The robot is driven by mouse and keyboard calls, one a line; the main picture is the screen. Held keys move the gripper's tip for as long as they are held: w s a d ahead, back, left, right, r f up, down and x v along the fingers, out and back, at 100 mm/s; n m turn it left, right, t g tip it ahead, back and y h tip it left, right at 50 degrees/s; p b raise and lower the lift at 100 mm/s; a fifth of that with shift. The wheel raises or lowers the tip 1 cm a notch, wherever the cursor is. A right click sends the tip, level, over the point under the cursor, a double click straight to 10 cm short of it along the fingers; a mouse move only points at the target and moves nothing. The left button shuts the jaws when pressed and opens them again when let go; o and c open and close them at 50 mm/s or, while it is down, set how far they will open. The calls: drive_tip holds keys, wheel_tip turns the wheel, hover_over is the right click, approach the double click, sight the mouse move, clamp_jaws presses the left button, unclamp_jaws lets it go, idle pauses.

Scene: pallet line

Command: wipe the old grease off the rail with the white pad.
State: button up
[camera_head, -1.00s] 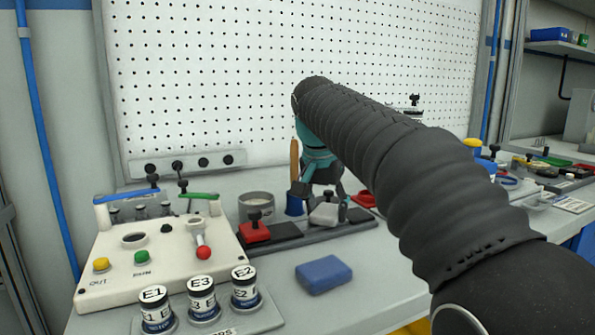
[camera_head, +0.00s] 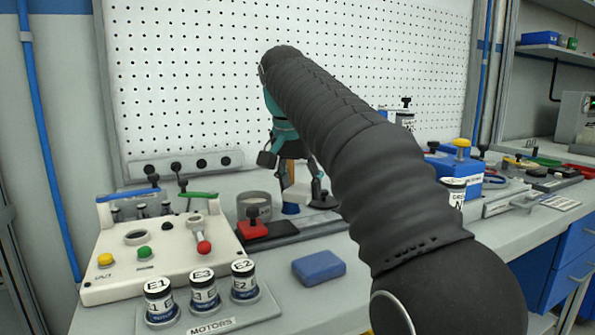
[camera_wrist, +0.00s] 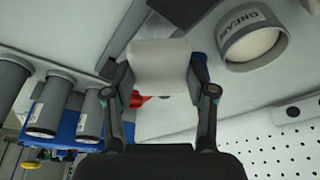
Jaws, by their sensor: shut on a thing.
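The white pad (camera_wrist: 160,62) is between the two fingers of my gripper (camera_wrist: 160,85) in the wrist view. The pad appears raised off the tray. My gripper is shut on it. The arm hides part of the bench behind. I cannot clearly make out the rail or any old grease on it.
A grease tin (camera_wrist: 252,38) stands close by. A control box (camera_head: 160,250), labelled motor cylinders (camera_head: 204,294) and a blue block (camera_head: 319,267) are in front. The pegboard (camera_head: 200,80) stands behind.

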drive_tip(key=shift+d+r, duration=0.1)
drive_tip(key=shift+r, duration=1.4)
